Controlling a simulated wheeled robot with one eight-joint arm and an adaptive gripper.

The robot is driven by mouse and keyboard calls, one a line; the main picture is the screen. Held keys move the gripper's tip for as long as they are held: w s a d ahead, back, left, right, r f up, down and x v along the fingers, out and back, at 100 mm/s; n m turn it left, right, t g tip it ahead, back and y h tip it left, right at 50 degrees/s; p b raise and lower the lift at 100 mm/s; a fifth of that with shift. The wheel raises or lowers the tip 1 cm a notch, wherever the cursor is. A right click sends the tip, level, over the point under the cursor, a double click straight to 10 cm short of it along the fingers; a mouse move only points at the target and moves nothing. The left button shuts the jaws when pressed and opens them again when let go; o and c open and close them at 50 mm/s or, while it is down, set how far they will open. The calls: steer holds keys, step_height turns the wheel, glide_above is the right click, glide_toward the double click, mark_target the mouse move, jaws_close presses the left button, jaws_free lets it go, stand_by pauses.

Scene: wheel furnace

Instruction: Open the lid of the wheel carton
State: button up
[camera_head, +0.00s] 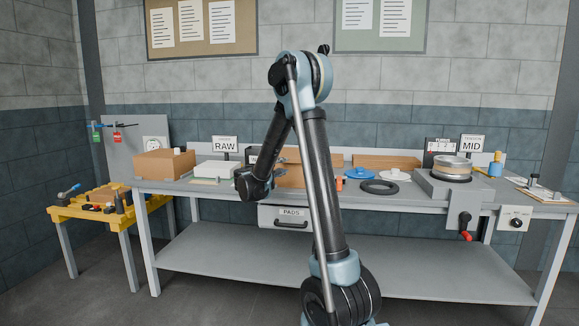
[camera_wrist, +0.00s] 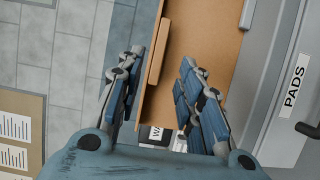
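The wheel carton (camera_head: 292,177) is a brown box in the middle of the workbench, partly hidden behind my arm in the head view. Whether a finger touches the carton cannot be told.
A sign beginning "W" (camera_wrist: 156,134) stands close by the carton. The PADS drawer (camera_head: 291,214) is below the bench front. Another brown carton (camera_head: 160,165) stands at left. A black ring (camera_head: 379,187) and a white disc (camera_head: 394,175) lie to the right.

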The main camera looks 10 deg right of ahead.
mark_target(291, 162)
steer(key=x, duration=0.7)
steer(key=shift+w+d, duration=0.2)
steer(key=shift+w, duration=0.05)
steer(key=shift+c, duration=0.6)
jaws_close()
